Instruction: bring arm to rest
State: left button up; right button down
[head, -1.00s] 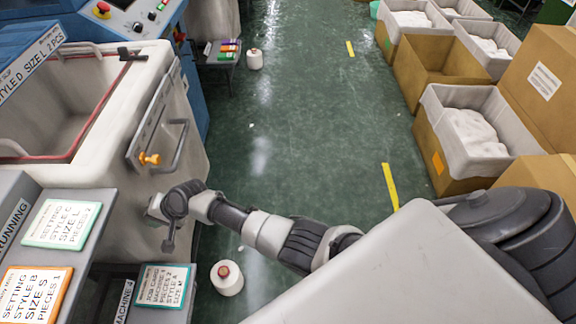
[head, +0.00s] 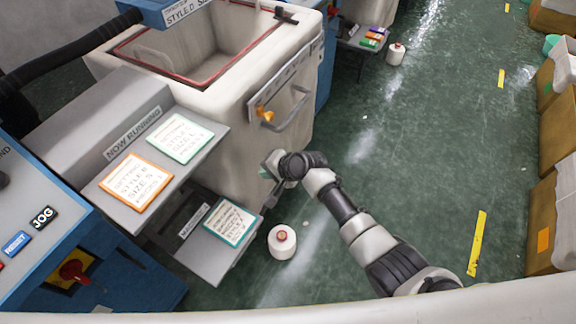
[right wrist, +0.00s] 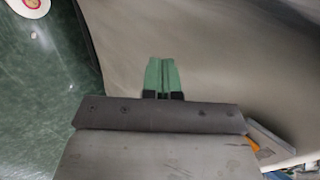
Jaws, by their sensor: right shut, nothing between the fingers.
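My right arm reaches across the lower middle of the head view. Its gripper (head: 266,173) is beside the lower front of the off-white bin (head: 292,140), below the bin's handle. In the right wrist view the two green fingertips (right wrist: 162,76) are together with nothing between them. The pale bin wall (right wrist: 230,60) fills much of the view beyond them. I cannot tell whether the fingers touch it. My left gripper is not in view.
An orange knob (head: 264,113) and a grey handle (head: 291,112) stick out above my right gripper. A yarn cone (head: 282,243) stands on the floor by my forearm. A card shelf (head: 205,262) is at left. The green floor (head: 420,130) is open to the right.

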jog(key=p+v, duration=0.1)
jog(key=v, duration=0.5)
jog(key=shift+r, duration=0.25)
jog(key=shift+s+d+f, duration=0.1)
jog(key=shift+s+d, duration=0.05)
jog(key=s+d+f+n+h, duration=0.1)
jog(key=s+d+f+h, duration=0.1)
jog(key=s+d+f, duration=0.45)
jog(key=s+d+f+g+h, duration=0.1)
jog(key=s+f, duration=0.2)
jog(key=f, duration=0.6)
jog(key=s+d+f+n+h, duration=0.15)
jog(key=s+d+f, duration=0.25)
jog(key=f, duration=0.4)
jog(key=s+d+f+n+g+h, duration=0.1)
jog(key=s+d+f+n, duration=0.1)
jog(key=s, duration=0.8)
jog(key=s+d+f+n+g+h, duration=0.1)
jog(key=s+d+f+n, duration=0.1)
jog(key=s+d+f, duration=0.2)
jog(key=s+d+f+n+g+h, duration=0.1)
jog(key=s+d+f, duration=0.3)
jog(key=s, duration=1.4)
notch_tip(320, 180, down, 3)
jog(key=shift+f+n, duration=0.15)
jog(key=shift+n, duration=0.7)
jog(key=shift+a+h, duration=0.1)
jog(key=shift+h, duration=0.15)
